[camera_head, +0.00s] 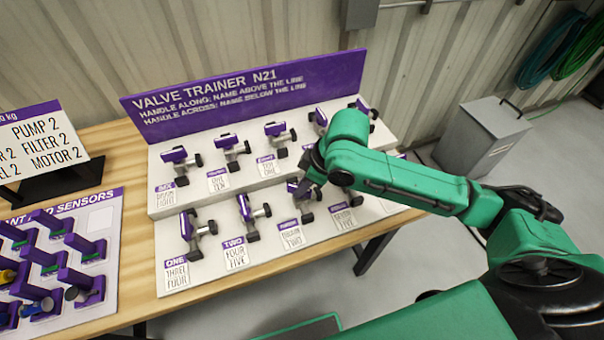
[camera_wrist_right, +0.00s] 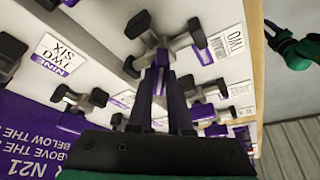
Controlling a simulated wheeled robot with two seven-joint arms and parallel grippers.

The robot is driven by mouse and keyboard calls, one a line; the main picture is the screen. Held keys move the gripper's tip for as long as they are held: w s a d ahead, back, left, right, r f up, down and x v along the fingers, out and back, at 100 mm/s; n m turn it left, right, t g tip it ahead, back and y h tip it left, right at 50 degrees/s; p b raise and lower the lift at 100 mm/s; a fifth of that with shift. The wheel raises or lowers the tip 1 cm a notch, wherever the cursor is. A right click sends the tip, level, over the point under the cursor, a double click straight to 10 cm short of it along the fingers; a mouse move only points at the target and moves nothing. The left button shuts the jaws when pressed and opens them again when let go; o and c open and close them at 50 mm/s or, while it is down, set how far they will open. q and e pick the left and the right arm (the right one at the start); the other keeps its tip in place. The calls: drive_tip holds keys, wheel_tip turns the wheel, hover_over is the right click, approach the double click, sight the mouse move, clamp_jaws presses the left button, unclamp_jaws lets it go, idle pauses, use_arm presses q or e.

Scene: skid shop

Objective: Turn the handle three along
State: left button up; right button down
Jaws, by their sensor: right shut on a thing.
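The white two-step board of the valve trainer (camera_head: 290,236) carries two rows of valves with purple handles and black knobs. Its purple sign reads that handle along means the name above the line. The front-left valve (camera_head: 190,228) has a plate (camera_head: 177,276) headed ONE, with THREE over FOUR. My right gripper (camera_head: 306,180) is at the third front-row valve, shut on its handle; it also shows in the wrist view (camera_wrist_right: 162,72). That valve's plate (camera_head: 291,237) ends in TWO; its heading is too small to read. My gripper partly hides the handle.
Neighbouring valves, such as the TWO valve (camera_head: 251,214), stand close on both sides. A sensor board (camera_head: 107,220) with purple posts and a sign stand (camera_head: 62,183) are at the left. A grey box (camera_head: 481,137) stands on the floor at the right.

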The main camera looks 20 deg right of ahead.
drive_tip(key=m+p, duration=0.2)
drive_tip(key=p, duration=0.1)
drive_tip(key=m+t+h+p, duration=0.1)
drive_tip(key=m+p, duration=0.2)
drive_tip(key=m+h+p, duration=0.1)
drive_tip(key=m+p, duration=0.2)
drive_tip(key=shift+s+a+r+t, duration=0.15)
drive_tip(key=shift+a+r+t, duration=0.1)
drive_tip(key=shift+r+t, duration=0.05)
drive_tip(key=shift+f+m+h+p, duration=0.25)
drive_tip(key=shift+m+h+p, duration=0.45)
drive_tip(key=shift+m+p, duration=0.4)
drive_tip(key=c, duration=0.8)
unclamp_jaws()
drive_tip(key=shift+c, duration=0.2)
drive_tip(key=v, duration=1.4)
drive_tip(key=shift+s+r, duration=0.15)
drive_tip(key=shift+s, duration=0.1)
